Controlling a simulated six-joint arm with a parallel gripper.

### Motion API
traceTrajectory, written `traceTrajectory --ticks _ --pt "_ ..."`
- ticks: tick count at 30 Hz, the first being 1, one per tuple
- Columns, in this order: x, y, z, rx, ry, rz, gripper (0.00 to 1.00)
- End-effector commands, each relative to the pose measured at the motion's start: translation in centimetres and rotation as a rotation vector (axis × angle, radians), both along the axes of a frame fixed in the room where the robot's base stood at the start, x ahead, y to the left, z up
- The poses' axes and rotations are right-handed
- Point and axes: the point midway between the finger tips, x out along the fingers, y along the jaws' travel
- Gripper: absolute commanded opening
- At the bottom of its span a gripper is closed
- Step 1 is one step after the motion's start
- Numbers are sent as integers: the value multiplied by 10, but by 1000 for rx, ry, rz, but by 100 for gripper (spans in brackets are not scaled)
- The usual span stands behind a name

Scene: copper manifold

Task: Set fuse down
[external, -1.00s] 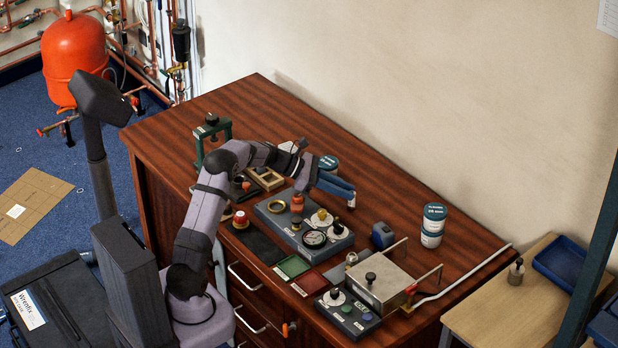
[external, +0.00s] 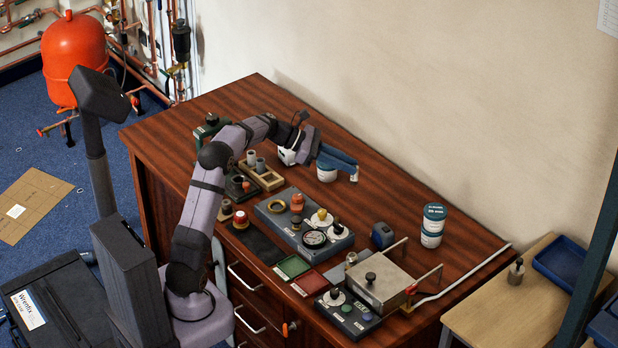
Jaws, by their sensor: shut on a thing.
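My gripper (external: 354,177) has dark blue fingers and reaches out over the rear middle of the wooden bench. It is shut on a small pale thing at its fingertips, which I take to be the fuse (external: 354,179). The fuse is very small here and mostly covered by the fingers. It looks to be over bare bench top; I cannot tell whether it touches the wood.
A white tub (external: 327,174) stands just left of the fingertips, partly behind my gripper. Bare bench (external: 385,195) lies between.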

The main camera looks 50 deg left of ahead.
Motion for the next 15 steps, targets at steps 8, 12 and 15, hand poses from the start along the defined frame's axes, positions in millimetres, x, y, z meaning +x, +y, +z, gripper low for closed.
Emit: traceTrajectory --ticks 8,12,15 --pt "-19 -52 -4 1 -5 -178 0" --pt "-28 -69 -2 2 -2 -244 0" --pt "-32 -73 0 2 1 -264 0"
